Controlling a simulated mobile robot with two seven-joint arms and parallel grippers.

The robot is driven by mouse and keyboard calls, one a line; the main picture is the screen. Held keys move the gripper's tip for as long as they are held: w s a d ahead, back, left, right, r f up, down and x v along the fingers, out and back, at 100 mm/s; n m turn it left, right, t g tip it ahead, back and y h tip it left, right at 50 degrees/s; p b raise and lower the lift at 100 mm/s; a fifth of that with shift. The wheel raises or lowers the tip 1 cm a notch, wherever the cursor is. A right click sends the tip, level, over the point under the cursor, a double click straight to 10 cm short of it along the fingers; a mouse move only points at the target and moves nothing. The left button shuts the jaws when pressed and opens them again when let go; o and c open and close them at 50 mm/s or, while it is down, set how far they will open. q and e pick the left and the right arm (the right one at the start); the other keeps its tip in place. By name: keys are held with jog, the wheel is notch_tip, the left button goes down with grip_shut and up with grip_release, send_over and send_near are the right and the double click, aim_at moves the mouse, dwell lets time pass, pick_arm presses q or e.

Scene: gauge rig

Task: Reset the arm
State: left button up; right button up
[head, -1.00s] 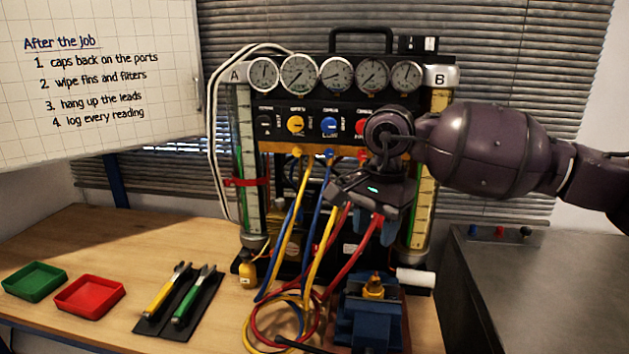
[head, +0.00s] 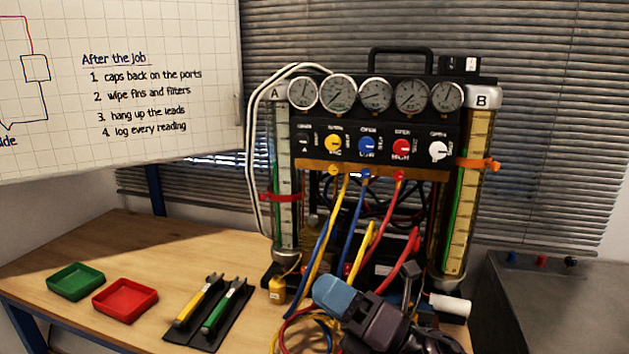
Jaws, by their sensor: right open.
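My right gripper (head: 372,288) is low in front of the gauge rig, at the bottom of the head view. Its jaws are open, with a blue pad on the left finger, and I see nothing held between them. The gauge rig (head: 383,127) stands upright on the bench, with a row of round gauges, coloured knobs, and yellow, blue and red hoses hanging from its front. The gripper covers part of the lower hoses and of the area in front of the rig's base. I cannot tell whether it touches the hoses. My left gripper is out of view.
A green tray (head: 76,267), a red tray (head: 152,299) and a dark mat (head: 242,316) with yellow-handled and green-handled tools lie on the bench left of the rig. A white cylinder (head: 450,304) lies near the rig's right foot. A grey cabinet (head: 560,300) stands at right.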

jog(key=s+d+f+m+t+h, duration=0.2)
jog(key=d+f+m+h, duration=0.7)
jog(key=m, duration=0.5)
jog(key=s+d+f+m+t+h, duration=0.1)
jog(key=d+f+m+t+h, duration=0.2)
jog(key=d+f+m+h, duration=0.9)
jog(key=s+d+f+m+g, duration=0.2)
jog(key=s+f+m+g, duration=0.15)
jog(key=s, duration=0.45)
jog(key=s+d+f+m+g, duration=0.1)
jog(key=s+f+m+g, duration=0.1)
jog(key=s+m+g, duration=0.45)
jog(key=s+d+f+m+g, duration=0.2)
jog(key=s+f, duration=0.1)
jog(key=s, duration=0.6)
jog(key=w+f+n+t, duration=0.1)
jog(key=w+f+t, duration=0.7)
jog(key=f, duration=0.1)
jog(key=shift+a+y, duration=0.3)
jog(key=shift+r, duration=0.1)
